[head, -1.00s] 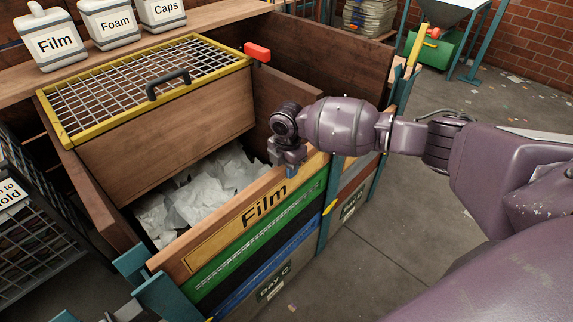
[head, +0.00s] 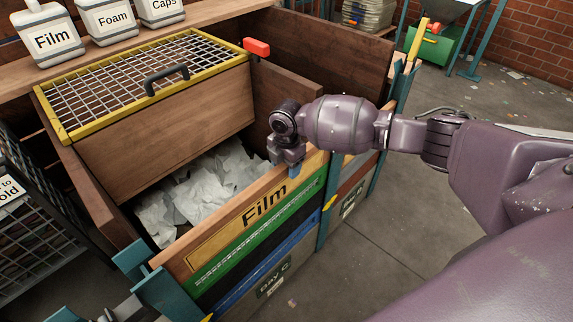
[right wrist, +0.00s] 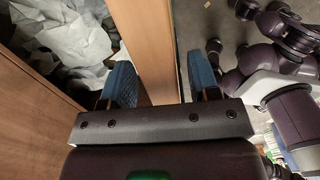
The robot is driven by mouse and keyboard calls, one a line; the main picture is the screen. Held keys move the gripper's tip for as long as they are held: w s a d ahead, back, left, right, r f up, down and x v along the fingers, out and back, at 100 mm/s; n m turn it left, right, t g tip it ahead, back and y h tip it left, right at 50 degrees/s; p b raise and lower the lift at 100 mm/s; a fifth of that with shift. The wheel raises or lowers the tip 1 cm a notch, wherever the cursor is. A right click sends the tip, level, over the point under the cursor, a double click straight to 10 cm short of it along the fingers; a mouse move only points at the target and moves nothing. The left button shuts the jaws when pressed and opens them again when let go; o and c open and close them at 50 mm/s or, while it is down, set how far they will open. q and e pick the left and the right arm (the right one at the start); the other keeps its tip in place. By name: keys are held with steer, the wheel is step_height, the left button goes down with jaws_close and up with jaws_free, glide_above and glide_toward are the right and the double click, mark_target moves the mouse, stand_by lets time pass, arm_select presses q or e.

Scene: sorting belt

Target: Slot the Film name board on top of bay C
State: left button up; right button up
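The Film name board (head: 225,229) is a long wooden board with a yellowish "Film" plate. It lies level across the front of bay C, on top of a green board (head: 225,253), with no clear gap between them. The bay C label (head: 273,281) is on the grey panel at the bottom. My right gripper (head: 290,168) points down over the board's top edge, near its right end. In the right wrist view the two blue fingers (right wrist: 160,88) stand on either side of the board (right wrist: 145,40), apart, with a narrow gap at the right finger. My left gripper is not seen.
Crumpled white film (head: 205,185) fills the bay behind the board. A yellow-framed mesh lid (head: 150,80) with a dark handle stands above it. Teal posts (head: 168,295) flank the front. Labelled jugs (head: 50,35) stand on the back shelf. Floor at right is open.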

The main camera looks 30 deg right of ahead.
step_height(320, 180, up, 3)
steer(key=shift+w+r+p, duration=0.1)
steer(key=shift+p, duration=0.25)
step_height(320, 180, up, 6)
steer(key=shift+r+p, duration=0.25)
steer(key=shift+p, duration=0.25)
steer(key=shift+r, duration=0.3)
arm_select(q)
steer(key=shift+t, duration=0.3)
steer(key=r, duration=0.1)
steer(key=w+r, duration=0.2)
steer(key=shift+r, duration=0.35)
arm_select(e)
steer(key=shift+r, duration=0.2)
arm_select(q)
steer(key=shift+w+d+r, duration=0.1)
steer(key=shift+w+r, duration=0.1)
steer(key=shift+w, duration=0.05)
